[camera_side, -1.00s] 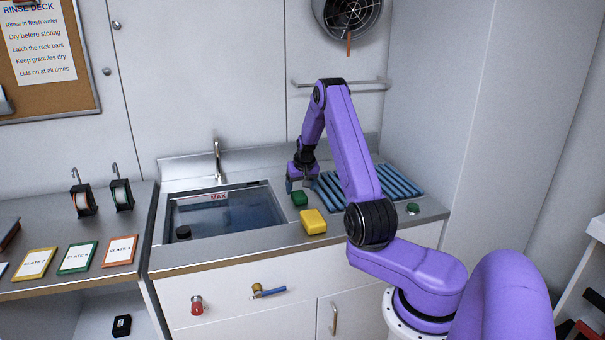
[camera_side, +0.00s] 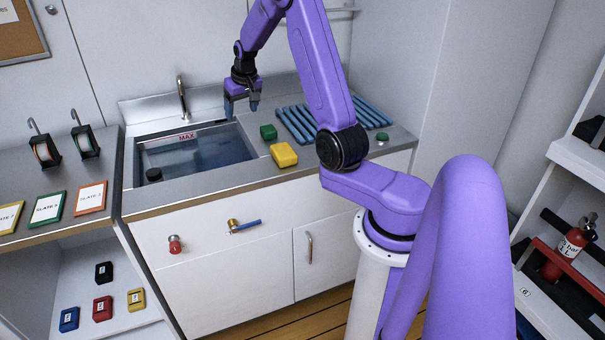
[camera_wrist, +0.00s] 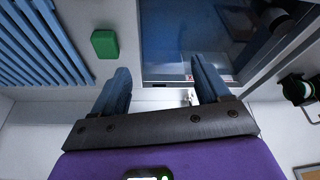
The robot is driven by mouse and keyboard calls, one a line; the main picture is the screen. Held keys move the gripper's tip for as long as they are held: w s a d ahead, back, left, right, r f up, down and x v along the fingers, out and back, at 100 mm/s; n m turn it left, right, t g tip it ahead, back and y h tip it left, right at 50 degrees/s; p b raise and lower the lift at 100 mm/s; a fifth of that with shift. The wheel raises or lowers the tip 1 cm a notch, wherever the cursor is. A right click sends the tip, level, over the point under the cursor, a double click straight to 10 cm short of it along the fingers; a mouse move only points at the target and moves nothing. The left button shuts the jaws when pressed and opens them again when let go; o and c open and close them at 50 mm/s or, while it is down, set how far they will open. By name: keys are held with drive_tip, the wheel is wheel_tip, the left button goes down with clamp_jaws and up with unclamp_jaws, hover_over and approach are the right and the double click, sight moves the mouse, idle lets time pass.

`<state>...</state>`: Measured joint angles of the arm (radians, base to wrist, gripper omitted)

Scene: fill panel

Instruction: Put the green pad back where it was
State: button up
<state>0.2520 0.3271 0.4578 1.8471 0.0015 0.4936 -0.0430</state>
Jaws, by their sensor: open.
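The green pad (camera_side: 268,132) is a small block lying on the steel counter, between the sink and the blue rack bars and behind a yellow block. In the wrist view the green pad (camera_wrist: 104,43) lies flat, to the left of and beyond my fingers, with nothing touching it. My gripper (camera_side: 242,107) is open and empty, above the back right corner of the sink, to the left of and behind the pad. In the wrist view my gripper (camera_wrist: 162,84) has its blue fingers spread wide with no object between them.
The yellow block (camera_side: 284,154) sits on the counter's front part. The blue rack bars (camera_side: 297,124) lie to the right, with a small green round piece (camera_side: 382,137) near them. The water-filled sink (camera_side: 215,150) and its tap (camera_side: 182,98) are on the left.

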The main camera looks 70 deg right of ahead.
drive_tip(key=s+a+r+n+y, duration=0.1)
drive_tip(key=s+a+n, duration=0.15)
drive_tip(key=a, duration=0.65)
drive_tip(key=s+a+r+n+g+y, duration=0.1)
drive_tip(key=s+a+r+n, duration=0.15)
drive_tip(key=a, duration=0.65)
drive_tip(key=s+a+r+n+y, duration=0.15)
drive_tip(key=a+n, duration=0.25)
drive_tip(key=a, duration=0.5)
drive_tip(key=s+a+n, duration=0.1)
drive_tip(key=s+n, duration=0.2)
drive_tip(key=s, duration=0.6)
drive_tip(key=s+a+n+g, duration=0.1)
drive_tip(key=s+a+n, duration=0.1)
drive_tip(key=s, duration=0.6)
drive_tip(key=s+a+n+g, duration=0.1)
drive_tip(key=s+n, duration=0.3)
drive_tip(key=s, duration=0.5)
drive_tip(key=shift+s+a+n+h, duration=0.35)
drive_tip(key=shift+a+n+h, duration=0.1)
drive_tip(key=shift+a, duration=0.3)
